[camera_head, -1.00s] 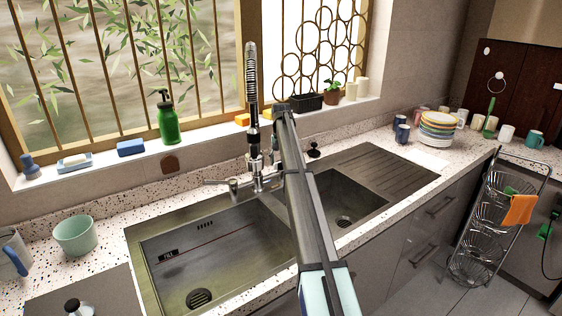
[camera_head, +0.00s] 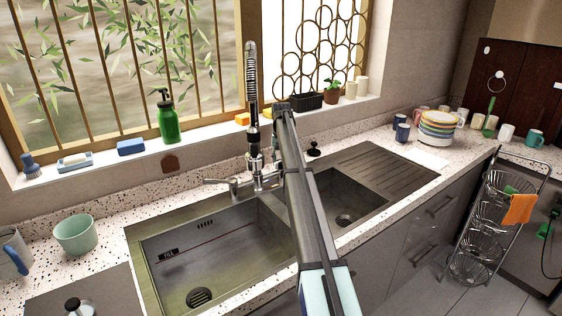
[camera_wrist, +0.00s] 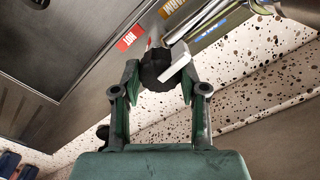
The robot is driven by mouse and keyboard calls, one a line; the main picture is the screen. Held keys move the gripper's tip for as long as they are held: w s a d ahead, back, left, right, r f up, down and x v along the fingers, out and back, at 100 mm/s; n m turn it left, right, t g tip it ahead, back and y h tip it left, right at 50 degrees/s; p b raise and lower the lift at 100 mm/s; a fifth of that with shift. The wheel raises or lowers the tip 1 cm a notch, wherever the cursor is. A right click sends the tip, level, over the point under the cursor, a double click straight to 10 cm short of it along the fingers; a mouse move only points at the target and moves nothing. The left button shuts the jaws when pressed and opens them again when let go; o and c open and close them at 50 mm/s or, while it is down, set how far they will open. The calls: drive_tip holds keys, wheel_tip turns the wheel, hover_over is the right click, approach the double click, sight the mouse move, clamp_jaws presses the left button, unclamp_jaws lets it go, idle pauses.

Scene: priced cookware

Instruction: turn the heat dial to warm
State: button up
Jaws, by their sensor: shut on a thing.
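The heat dial (camera_wrist: 155,68) is a black, lobed knob in the wrist view, with a pale flat pointer (camera_wrist: 175,67) slanting across its right side. My gripper (camera_wrist: 158,80) has its two green fingers on either side of the dial and is shut on it. A red label reading HOT (camera_wrist: 130,38) lies up and left of the dial. An orange label (camera_wrist: 172,8), which seems to read WARM, is at the top. In the head view my gripper is not clearly visible.
The double sink (camera_head: 226,245) lies below the window, with a spring-hose tap (camera_head: 252,85) behind it. A green bottle (camera_head: 167,118) stands on the sill. A mint bowl (camera_head: 76,236) is on the left counter. Stacked plates (camera_head: 437,127) and mugs stand on the right counter.

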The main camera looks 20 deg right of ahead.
drive_tip(key=n, duration=0.4)
drive_tip(key=shift+n, duration=1.8)
drive_tip(key=o, duration=1.1)
drive_tip(key=shift+o, duration=0.2)
wheel_tip(320, 180, up, 12)
